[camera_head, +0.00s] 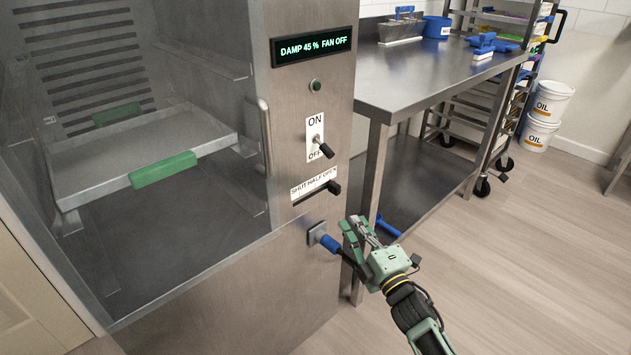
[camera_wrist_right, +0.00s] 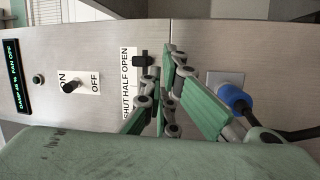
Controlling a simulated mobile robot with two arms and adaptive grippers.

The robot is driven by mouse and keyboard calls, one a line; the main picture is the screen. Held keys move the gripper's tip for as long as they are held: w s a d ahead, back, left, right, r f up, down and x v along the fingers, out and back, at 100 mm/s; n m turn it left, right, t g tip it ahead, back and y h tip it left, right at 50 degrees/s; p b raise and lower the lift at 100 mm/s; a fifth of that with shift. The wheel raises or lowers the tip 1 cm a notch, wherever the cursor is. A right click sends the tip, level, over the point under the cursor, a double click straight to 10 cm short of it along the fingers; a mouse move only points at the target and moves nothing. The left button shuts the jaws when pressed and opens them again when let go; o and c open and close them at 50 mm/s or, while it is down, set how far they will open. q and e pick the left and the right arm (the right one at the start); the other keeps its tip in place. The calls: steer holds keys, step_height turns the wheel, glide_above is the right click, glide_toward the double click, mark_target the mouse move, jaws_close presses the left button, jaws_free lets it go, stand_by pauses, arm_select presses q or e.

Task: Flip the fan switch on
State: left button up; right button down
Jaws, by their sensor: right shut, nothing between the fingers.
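The fan switch (camera_head: 324,148) is a black-tipped toggle on a white ON/OFF label (camera_head: 314,122) on the steel cabinet's front. Its lever points out and down toward OFF in the head view. It also shows in the right wrist view (camera_wrist_right: 72,86). The display (camera_head: 312,46) above reads DAMP 45 % FAN OFF. My right gripper (camera_head: 354,226) is shut and empty, below and to the right of the switch, apart from it. In the right wrist view its fingers (camera_wrist_right: 165,95) show beside the damper lever. My left gripper is not in view.
A black damper lever (camera_head: 332,187) sits at the SHUT/HALF/OPEN label below the switch. A blue plug (camera_head: 329,243) with a black cable is close to my right gripper. A vertical door handle (camera_head: 265,138) is left of the switch. A steel table (camera_head: 428,80) stands at right.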

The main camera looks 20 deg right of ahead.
mark_target(324, 148)
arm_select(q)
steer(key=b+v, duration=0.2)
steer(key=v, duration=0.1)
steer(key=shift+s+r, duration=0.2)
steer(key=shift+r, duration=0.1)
arm_select(e)
steer(key=s+a+r+n+g+y, duration=0.1)
steer(key=s+a+r+n+y, duration=0.1)
steer(key=r+n+y, duration=0.8)
steer(key=a+n+y, duration=0.1)
steer(key=n+y, duration=0.3)
steer(key=n, duration=0.4)
steer(key=shift+a+y, duration=0.35)
steer(key=shift+y, duration=0.05)
steer(key=shift+r, duration=0.1)
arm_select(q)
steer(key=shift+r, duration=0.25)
arm_select(e)
steer(key=x, duration=1)
arm_select(q)
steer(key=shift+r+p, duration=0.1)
steer(key=shift+p, duration=0.2)
arm_select(e)
steer(key=shift+h, duration=0.3)
